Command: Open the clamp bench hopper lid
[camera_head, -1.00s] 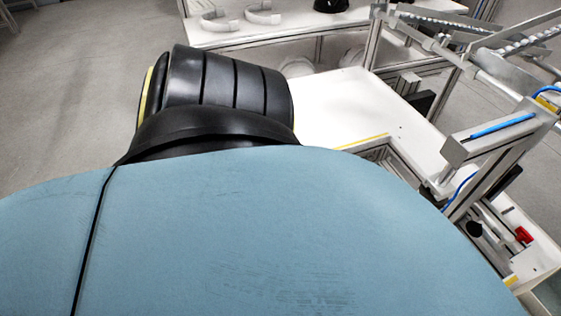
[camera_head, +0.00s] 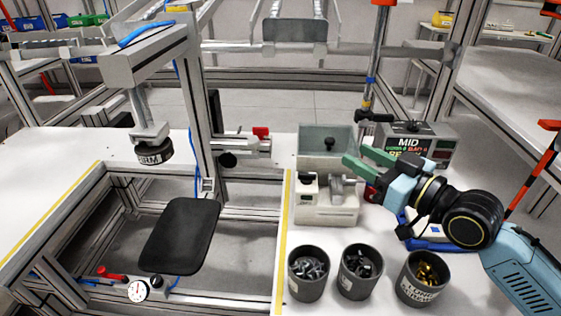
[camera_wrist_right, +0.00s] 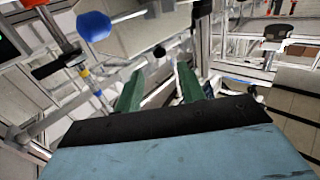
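The clamp bench hopper (camera_head: 325,208) is a pale grey box on the white bench, right of centre in the head view. Its grey-green lid panel (camera_head: 313,138) is at the top and carries a black knob (camera_head: 329,144). I cannot tell whether the lid is closed. My right gripper (camera_head: 357,156) comes in from the right, its green fingertips just right of the knob and apart from it. In the right wrist view the two green fingers (camera_wrist_right: 157,82) are spread with nothing visibly held between them. My left gripper is not in view.
Three dark cups of small metal parts, left (camera_head: 309,272), middle (camera_head: 361,270) and right (camera_head: 422,278), stand in front of the hopper. A labelled box (camera_head: 420,143) sits behind my right gripper. A metal post (camera_head: 200,110) and black pad (camera_head: 180,235) are left.

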